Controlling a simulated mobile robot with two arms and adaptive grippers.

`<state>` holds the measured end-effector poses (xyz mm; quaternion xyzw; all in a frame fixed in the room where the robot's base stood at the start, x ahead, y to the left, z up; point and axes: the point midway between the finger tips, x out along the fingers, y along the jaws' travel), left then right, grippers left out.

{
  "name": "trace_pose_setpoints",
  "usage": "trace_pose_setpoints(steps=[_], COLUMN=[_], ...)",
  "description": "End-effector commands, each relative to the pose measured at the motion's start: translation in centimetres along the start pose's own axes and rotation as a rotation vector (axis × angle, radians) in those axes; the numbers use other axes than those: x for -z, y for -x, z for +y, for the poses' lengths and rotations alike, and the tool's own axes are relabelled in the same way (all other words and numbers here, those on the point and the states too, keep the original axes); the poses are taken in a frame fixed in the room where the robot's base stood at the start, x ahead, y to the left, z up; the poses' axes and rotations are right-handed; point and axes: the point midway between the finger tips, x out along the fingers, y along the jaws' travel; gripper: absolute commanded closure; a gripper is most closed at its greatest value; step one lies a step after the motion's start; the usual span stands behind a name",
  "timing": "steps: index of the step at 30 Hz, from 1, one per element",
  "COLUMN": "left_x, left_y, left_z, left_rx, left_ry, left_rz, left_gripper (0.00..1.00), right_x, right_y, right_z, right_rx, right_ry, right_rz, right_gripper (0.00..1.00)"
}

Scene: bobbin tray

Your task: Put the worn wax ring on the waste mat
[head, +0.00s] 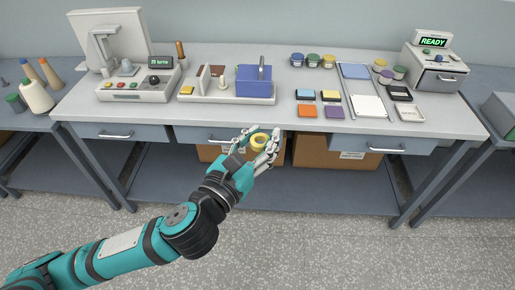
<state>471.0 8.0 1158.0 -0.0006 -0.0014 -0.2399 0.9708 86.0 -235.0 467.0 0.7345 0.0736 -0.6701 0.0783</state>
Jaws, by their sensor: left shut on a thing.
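A yellow ring (259,139), which looks like the wax ring, is held between the fingers of my left gripper (260,135). The gripper is shut on it in front of the table's front edge, near the drawers. Whether the ring is worn is too small to tell. No mat is clearly marked as waste; a blue flat piece (355,71) and a white flat piece (368,107) lie on the right half of the table. My right gripper is not in view.
A tray with a blue box (254,83) stands mid-table, beside a grey machine (138,86) on the left. Small coloured squares (307,110) lie right of centre. Lidded jars (313,60) stand behind. A device reading READY (434,70) is at the right. The front middle tabletop is clear.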

Motion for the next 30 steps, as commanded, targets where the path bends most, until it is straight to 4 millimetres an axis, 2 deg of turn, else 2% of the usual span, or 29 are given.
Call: trace_pose_setpoints(steps=[9, 18, 23, 30], left_x=[-2.9, -4.0, -3.5, -1.7], left_y=[-0.8, -1.1, -0.9, 0.1], left_z=[-0.4, -0.3, 0.1, 0.8], left_rx=[-0.313, -0.458, -0.401, -0.133], left_ry=[0.007, 0.000, -0.005, -0.011], left_rz=[0.000, 0.004, 0.006, 0.006], left_gripper=[0.82, 0.82, 0.82, 0.82], right_x=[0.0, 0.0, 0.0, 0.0], right_y=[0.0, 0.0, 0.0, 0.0], right_z=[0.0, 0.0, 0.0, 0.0], right_rx=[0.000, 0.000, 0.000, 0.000], right_ry=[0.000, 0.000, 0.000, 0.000], right_rz=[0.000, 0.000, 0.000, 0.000], right_gripper=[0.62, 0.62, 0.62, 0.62])
